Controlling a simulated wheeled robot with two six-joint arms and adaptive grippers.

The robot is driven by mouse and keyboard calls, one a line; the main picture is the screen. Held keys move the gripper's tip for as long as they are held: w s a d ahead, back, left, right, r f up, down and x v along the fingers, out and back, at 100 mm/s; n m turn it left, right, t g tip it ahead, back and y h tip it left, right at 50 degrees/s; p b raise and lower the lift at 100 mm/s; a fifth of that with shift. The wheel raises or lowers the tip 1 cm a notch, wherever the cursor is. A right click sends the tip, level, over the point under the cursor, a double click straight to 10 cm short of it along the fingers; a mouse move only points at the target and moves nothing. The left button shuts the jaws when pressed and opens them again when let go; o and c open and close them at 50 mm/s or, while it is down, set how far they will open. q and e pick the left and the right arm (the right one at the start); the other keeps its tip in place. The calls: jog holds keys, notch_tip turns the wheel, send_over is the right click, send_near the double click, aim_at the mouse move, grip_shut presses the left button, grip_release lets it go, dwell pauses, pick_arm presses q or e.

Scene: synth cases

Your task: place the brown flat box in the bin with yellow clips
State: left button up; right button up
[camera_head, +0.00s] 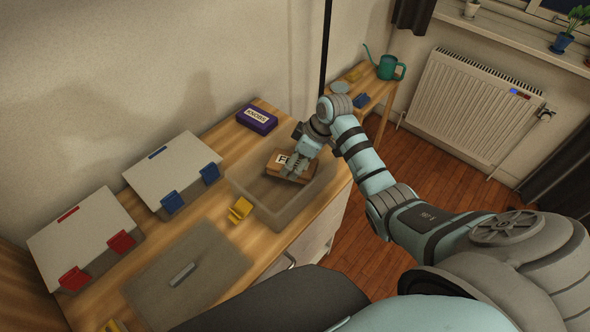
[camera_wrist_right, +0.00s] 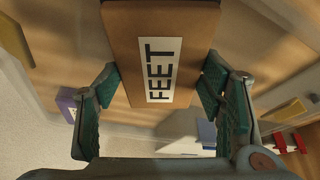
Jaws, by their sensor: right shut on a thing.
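In the head view, the box and gripper overlap the far part of the bin; I cannot tell how deep the box is. My left gripper is out of view.
A grey flat panel (camera_head: 170,296) with a bar on it lies left of the bin. Closed white-lidded cases with blue clips (camera_head: 172,203) and red clips (camera_head: 75,278) stand along the wall. A purple box (camera_head: 257,119) sits behind the bin. A green watering can (camera_head: 388,68) stands farther back.

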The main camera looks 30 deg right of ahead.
jog(key=shift+f, duration=1.8)
jog(key=shift+f+b, duration=0.15)
jog(key=shift+b, duration=0.2)
jog(key=o, duration=1.2)
jog(key=shift+r, duration=0.45)
jog(key=p+v, duration=0.2)
jog(key=v, duration=0.9)
jog(key=shift+s+d+r, duration=0.1)
jog(key=shift+s+r, duration=0.05)
jog(key=shift+r, duration=0.05)
